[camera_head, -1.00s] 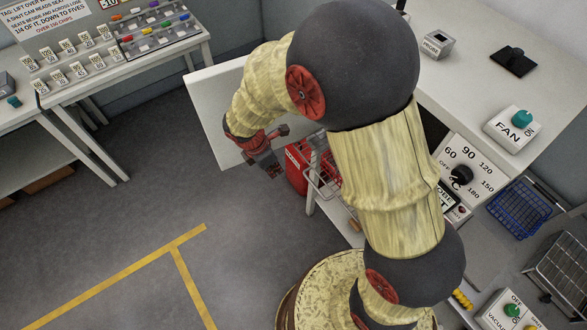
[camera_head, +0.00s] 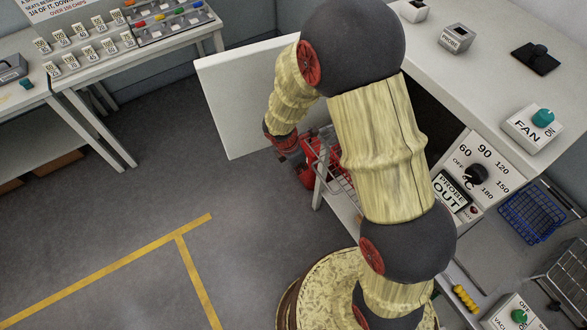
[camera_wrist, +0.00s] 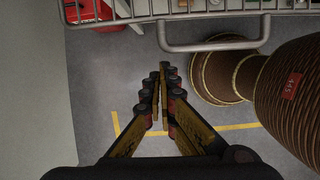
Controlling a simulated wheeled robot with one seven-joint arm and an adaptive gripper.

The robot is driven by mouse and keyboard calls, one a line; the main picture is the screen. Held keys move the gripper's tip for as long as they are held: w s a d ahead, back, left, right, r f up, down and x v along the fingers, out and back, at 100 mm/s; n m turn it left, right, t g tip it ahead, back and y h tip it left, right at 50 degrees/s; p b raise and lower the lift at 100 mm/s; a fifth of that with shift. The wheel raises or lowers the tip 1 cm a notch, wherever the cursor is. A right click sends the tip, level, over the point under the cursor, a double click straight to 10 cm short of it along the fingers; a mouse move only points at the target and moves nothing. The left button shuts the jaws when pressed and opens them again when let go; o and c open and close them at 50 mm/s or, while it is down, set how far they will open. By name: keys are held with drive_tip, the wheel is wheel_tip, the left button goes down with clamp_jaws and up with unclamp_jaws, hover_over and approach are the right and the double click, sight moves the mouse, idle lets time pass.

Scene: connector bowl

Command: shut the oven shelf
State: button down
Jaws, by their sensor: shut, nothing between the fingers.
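The oven shelf (camera_head: 342,182) is a wire rack sticking out of the open oven, partly hidden behind my arm in the head view. In the wrist view its wire front (camera_wrist: 190,12) crosses the top, with a bar handle (camera_wrist: 215,46) bowing out toward my gripper. My gripper (camera_wrist: 164,72) is shut and empty, its fingertips just short of the handle in the picture; I see no clear contact. In the head view my gripper (camera_head: 298,168) is at the shelf's left end, its tips hard to make out.
The white oven door (camera_head: 250,100) stands wide open left of my arm. A red object (camera_head: 322,165) is beside the shelf, and shows under it in the wrist view (camera_wrist: 95,14). The control panel (camera_head: 480,170) is on the right. The floor (camera_head: 110,215) at left is clear.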

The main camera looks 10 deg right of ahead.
drive_tip(key=shift+d, duration=0.15)
drive_tip(key=w+d+p, duration=0.2)
drive_tip(key=d+p, duration=0.1)
drive_tip(key=d, duration=0.4)
drive_tip(key=w+d+p, duration=0.3)
drive_tip(key=d, duration=0.5)
drive_tip(key=w+d+p, duration=0.2)
drive_tip(key=d+p, duration=0.1)
drive_tip(key=d, duration=0.5)
drive_tip(key=shift+w+d, duration=0.25)
drive_tip(key=shift+w, duration=0.15)
drive_tip(key=shift+r, duration=0.1)
